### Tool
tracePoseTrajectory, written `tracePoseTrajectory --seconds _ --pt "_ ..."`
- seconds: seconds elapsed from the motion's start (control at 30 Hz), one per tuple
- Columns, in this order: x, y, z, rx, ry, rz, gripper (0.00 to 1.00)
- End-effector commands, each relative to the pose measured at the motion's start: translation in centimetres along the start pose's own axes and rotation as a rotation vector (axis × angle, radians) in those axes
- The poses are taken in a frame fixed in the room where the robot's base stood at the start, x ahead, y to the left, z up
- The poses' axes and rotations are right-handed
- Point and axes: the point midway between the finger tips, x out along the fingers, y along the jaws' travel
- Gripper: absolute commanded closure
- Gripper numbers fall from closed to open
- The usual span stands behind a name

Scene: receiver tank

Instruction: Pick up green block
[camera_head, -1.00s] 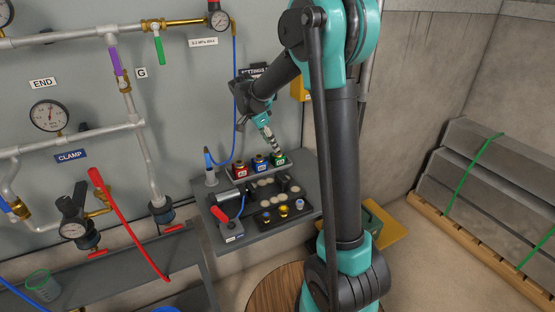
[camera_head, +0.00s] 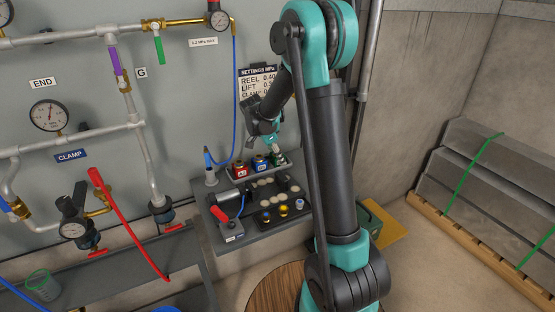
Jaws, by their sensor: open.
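The green block (camera_head: 280,161) stands at the right end of a row of three blocks on the back of a small grey shelf (camera_head: 262,238). A blue block (camera_head: 260,163) and a red block (camera_head: 240,170) stand to its left. My gripper (camera_head: 272,148) points down just above and beside the green block, near its upper left. The fingers are small and partly merge with the block in this view, so I cannot tell whether they touch it. The gripper is open.
On the shelf stand a grey cylinder with a red lever (camera_head: 223,216), a dark tray with small coloured fittings (camera_head: 283,211), and several pale discs. A blue hose (camera_head: 236,90) hangs left of my arm. Wall pipes and gauges (camera_head: 49,116) fill the left side.

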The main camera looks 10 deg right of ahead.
Motion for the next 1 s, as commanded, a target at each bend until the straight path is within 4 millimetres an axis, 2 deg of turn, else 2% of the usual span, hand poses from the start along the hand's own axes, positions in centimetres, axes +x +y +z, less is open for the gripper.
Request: tracePoseTrajectory --seconds 0.07,0.37,0.77,0.87,1.0 --pt "0.0 0.0 0.0 0.0 0.0 0.0 0.59" --pt "0.0 0.0 0.0 0.0 0.0 0.0 0.96" --pt "-0.7 0.0 -0.3 0.0 0.0 0.0 0.97" --pt "-1.7 0.0 -0.7 0.0 0.0 0.0 0.97" --pt "-4.3 0.0 -1.8 0.0 0.0 0.0 0.97"
